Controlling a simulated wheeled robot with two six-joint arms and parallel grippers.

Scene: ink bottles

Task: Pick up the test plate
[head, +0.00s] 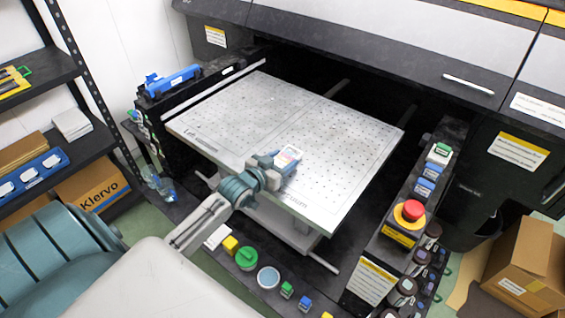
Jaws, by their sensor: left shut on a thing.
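The test plate (288,156) is a small pale piece with coloured patches, seen near the front edge of the perforated printer bed (330,130). My left gripper (279,167) reaches in from the left over that front edge and is shut on the test plate. The gripper's fingers hide part of the plate. I cannot tell whether the plate touches the bed or is held just above it. My right gripper is not in view.
A red emergency button (410,210) stands on the right side panel, with dark ink bottles (407,286) beside it. Small coloured items, including a green cap (247,258), line the front ledge. Shelves stand left; a cardboard box (525,262) sits right. Most of the bed is clear.

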